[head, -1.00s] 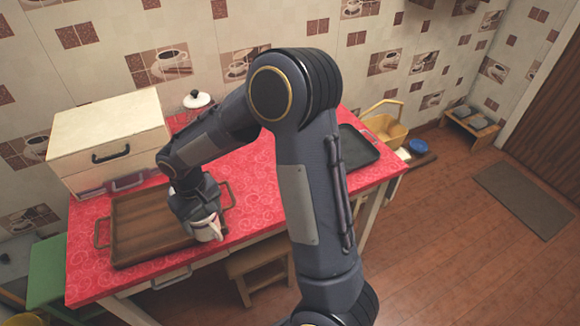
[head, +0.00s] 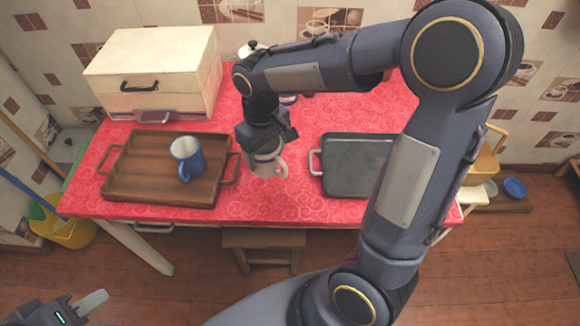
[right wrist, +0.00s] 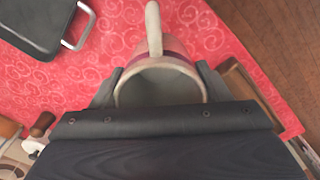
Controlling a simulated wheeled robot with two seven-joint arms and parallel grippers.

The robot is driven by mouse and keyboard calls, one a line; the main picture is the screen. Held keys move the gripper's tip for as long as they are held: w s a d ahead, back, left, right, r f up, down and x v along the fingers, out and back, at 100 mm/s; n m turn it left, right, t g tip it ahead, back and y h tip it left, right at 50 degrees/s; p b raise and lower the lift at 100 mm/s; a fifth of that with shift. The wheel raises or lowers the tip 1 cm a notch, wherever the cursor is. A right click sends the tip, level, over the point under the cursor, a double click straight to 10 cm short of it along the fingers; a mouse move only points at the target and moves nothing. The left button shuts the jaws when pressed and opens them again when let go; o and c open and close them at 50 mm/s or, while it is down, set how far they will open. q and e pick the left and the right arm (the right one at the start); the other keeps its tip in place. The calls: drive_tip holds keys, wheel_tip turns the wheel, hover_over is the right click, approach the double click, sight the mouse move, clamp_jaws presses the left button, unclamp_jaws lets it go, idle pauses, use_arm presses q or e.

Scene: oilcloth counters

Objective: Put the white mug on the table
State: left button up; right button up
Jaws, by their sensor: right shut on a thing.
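The white mug (head: 266,163) is between the fingers of my right gripper (head: 262,148), which is shut on it. It is over the red table (head: 262,200), between the wooden tray and the dark tray; I cannot tell if its base touches the cloth. In the right wrist view the mug (right wrist: 158,68) shows its open rim, a dark band and its handle, with the right gripper's fingers (right wrist: 160,88) on both sides. My left gripper (head: 85,305) is at the bottom left, away from the table; only one finger shows clearly.
A blue mug (head: 188,160) stands in the wooden tray (head: 135,190) at left. The dark tray (head: 350,165) lies at right, partly behind my arm. A cream box (head: 150,70) stands at the back left. Red cloth is free at the front middle. A stool (head: 262,240) is below.

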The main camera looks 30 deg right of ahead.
drive_tip(key=d+f, duration=0.2)
drive_tip(key=f, duration=0.1)
drive_tip(key=d+f, duration=0.2)
drive_tip(key=s+d+f, duration=0.1)
drive_tip(key=f, duration=0.2)
drive_tip(key=shift+d+f+b, duration=0.3)
drive_tip(key=shift+d+f, duration=0.05)
drive_tip(key=shift+d, duration=0.05)
drive_tip(key=shift+w+f, duration=0.1)
drive_tip(key=shift+f, duration=0.2)
drive_tip(key=shift+f, duration=0.15)
drive_tip(key=o, duration=0.7)
drive_tip(key=shift+f, duration=0.1)
drive_tip(key=o, duration=0.5)
drive_tip(key=shift+c, duration=0.2)
